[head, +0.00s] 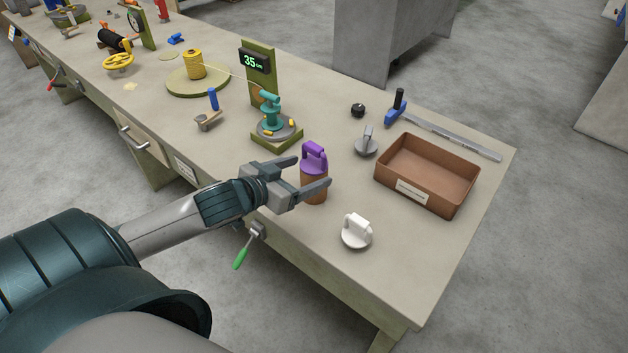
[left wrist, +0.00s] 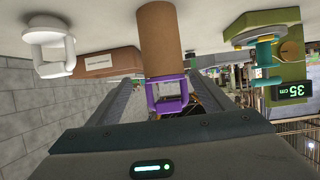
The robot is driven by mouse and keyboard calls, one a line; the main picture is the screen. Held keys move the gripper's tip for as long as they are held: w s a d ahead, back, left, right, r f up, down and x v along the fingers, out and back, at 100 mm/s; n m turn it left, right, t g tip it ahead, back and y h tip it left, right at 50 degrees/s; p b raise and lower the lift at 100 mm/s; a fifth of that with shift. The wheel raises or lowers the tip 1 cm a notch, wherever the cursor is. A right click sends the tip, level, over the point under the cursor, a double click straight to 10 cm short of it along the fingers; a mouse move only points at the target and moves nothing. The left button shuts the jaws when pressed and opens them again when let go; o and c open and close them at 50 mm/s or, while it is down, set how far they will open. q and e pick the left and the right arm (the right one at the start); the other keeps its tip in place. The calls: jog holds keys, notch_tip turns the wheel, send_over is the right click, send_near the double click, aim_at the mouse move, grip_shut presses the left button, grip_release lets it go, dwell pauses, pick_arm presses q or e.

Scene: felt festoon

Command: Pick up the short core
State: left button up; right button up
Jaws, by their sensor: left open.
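A brown cardboard core (head: 314,188) with a purple handle (head: 315,157) on top stands upright near the front edge of the bench. It is the only core I see clearly. My left gripper (head: 312,174) is open, with one finger on the far side of the core and one on the near side, at about the height where handle and tube meet. In the left wrist view, which is upside down, the core (left wrist: 159,42) and purple handle (left wrist: 168,95) lie between the spread fingers. I cannot tell whether either finger touches it. My right gripper is out of view.
A white handled piece (head: 356,232) stands near the front right, a grey one (head: 366,142) behind. A brown tray (head: 448,200) is at right.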

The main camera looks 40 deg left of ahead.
pick_arm(q)
jog(key=shift+w, duration=0.1)
jog(key=shift+w+a+f+p, duration=0.15)
jog(key=shift+w+f+p, duration=0.3)
jog(key=shift+w, duration=0.1)
jog(key=x, duration=0.3)
jog(key=shift+s+a+f+p, duration=0.15)
jog(key=shift+a+f+p, duration=0.05)
jog(key=shift+p, duration=0.2)
jog(key=shift+w+d+f, duration=0.1)
jog(key=shift+w+f, duration=0.2)
jog(key=shift+w, duration=0.05)
jog(key=c, duration=1.2)
